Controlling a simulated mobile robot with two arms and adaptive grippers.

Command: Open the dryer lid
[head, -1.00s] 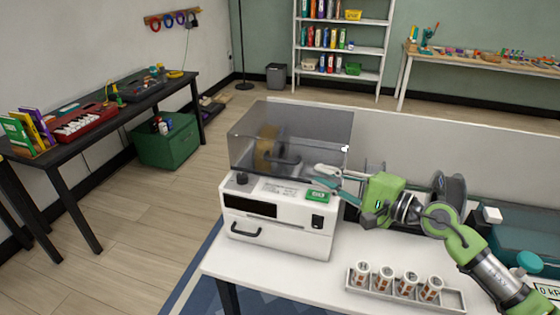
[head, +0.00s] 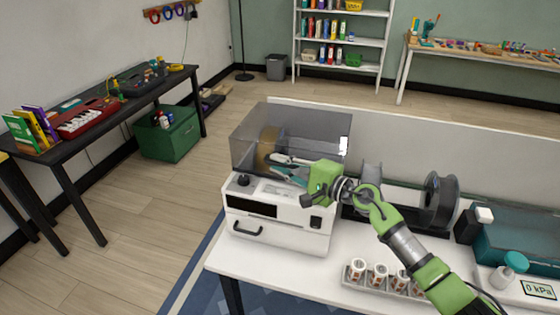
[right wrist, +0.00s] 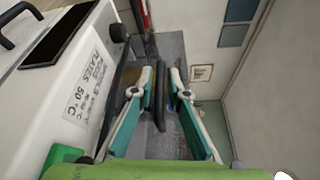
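The dryer (head: 275,218) is a white box with a smoky see-through lid (head: 305,122) on top. The lid is down, and a tan spool (head: 267,145) shows through it. My right gripper (head: 279,164) is at the lid's front, its two fingers pointing at it. In the right wrist view the fingers (right wrist: 161,75) are spread apart. A dark upright bar (right wrist: 159,108), which looks like the lid's handle, stands in the gap between them. I cannot tell whether either finger touches it. My left gripper is not in view.
A rack of small labelled jars (head: 379,273) stands on the white table (head: 290,278) right of the dryer, under my right arm. A dark spool (head: 440,200) and a teal case (head: 515,243) are farther right. A low partition (head: 400,150) runs behind the table.

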